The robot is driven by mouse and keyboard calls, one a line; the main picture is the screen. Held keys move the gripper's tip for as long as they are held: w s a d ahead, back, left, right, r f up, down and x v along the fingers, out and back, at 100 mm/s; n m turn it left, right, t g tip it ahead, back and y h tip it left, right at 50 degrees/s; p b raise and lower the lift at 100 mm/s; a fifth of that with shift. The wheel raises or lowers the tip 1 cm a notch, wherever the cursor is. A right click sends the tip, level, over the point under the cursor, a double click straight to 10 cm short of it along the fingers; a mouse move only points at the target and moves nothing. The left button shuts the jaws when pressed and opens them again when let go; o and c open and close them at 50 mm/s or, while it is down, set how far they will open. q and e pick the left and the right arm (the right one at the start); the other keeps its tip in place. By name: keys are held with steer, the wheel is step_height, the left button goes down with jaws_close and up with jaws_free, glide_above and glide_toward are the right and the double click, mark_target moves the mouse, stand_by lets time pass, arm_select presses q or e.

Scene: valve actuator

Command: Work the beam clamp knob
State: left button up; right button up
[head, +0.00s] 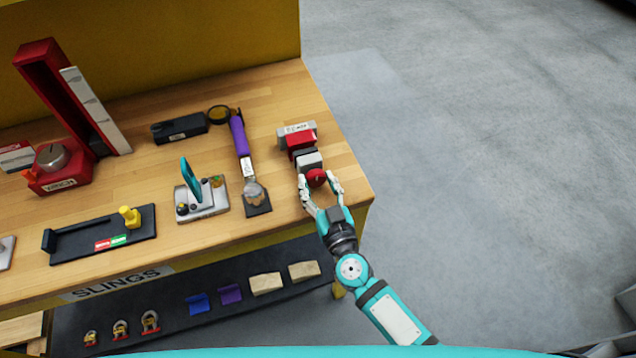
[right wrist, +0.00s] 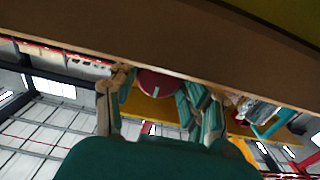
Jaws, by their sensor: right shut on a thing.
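The beam clamp (head: 301,147) stands near the right end of the wooden bench, with a grey labelled plate at the back, a red block and a grey block. Its round red knob (head: 316,177) faces the front. My right gripper (head: 320,183) is shut on the knob, one finger on each side. In the right wrist view the red knob (right wrist: 158,83), with a pale mark on its face, sits between the fingers (right wrist: 152,95). My left gripper is in neither view.
Left of the clamp lie a purple-handled tool (head: 238,135) and a grey base with a teal lever (head: 190,180). A black tray with a yellow knob (head: 129,216) and a red winch (head: 58,172) are farther left. A lower shelf (head: 180,325) holds slings and shackles. Open floor lies right.

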steer(key=shift+m, duration=0.3)
steer(key=m, duration=0.2)
steer(key=shift+m+p, duration=0.3)
steer(key=shift+m, duration=1.7)
steer(key=o, duration=1.2)
steer(key=shift+c, duration=0.2)
